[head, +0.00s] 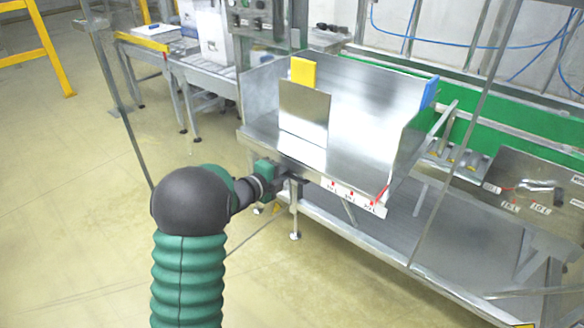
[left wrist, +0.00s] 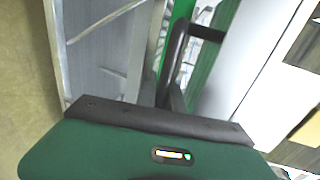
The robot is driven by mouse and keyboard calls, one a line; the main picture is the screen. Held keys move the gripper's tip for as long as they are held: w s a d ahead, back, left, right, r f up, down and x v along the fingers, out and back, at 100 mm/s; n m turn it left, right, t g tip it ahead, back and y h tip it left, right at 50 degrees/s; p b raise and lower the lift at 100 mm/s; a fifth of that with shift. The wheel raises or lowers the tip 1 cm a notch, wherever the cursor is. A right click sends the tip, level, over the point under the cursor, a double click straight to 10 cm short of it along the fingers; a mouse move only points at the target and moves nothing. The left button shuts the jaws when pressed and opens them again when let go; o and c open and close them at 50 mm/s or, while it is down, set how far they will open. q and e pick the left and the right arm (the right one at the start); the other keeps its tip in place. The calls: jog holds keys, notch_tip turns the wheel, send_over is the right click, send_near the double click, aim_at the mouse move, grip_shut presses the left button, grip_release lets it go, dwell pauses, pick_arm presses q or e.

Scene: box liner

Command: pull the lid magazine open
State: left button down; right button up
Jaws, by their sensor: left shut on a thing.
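The lid magazine (head: 365,125) is a shiny metal tray with raised walls, on a metal frame in the middle of the head view. A yellow block (head: 303,71) sits on its back left and a blue block (head: 430,92) at its right. My left gripper (head: 294,175) is at the magazine's front edge, low on the left, and is shut on a part there, seemingly its handle. The gripped part is mostly hidden in the head view. In the left wrist view a dark bar (left wrist: 178,55) stands beyond my green gripper body. My right gripper is out of view.
A metal lower shelf (head: 400,235) extends under the magazine. A panel with red marks (head: 530,188) is at the right. A roller conveyor with boxes (head: 205,70) stands at the back left.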

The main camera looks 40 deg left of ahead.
pick_arm(q)
jog(key=shift+s+f, duration=0.1)
jog(key=shift+f, duration=0.15)
jog(key=c, duration=1.7)
grip_release()
jog(key=p+v, duration=0.3)
jog(key=v, duration=1.3)
jog(key=shift+s+r, duration=0.1)
jog(key=shift+s, duration=0.1)
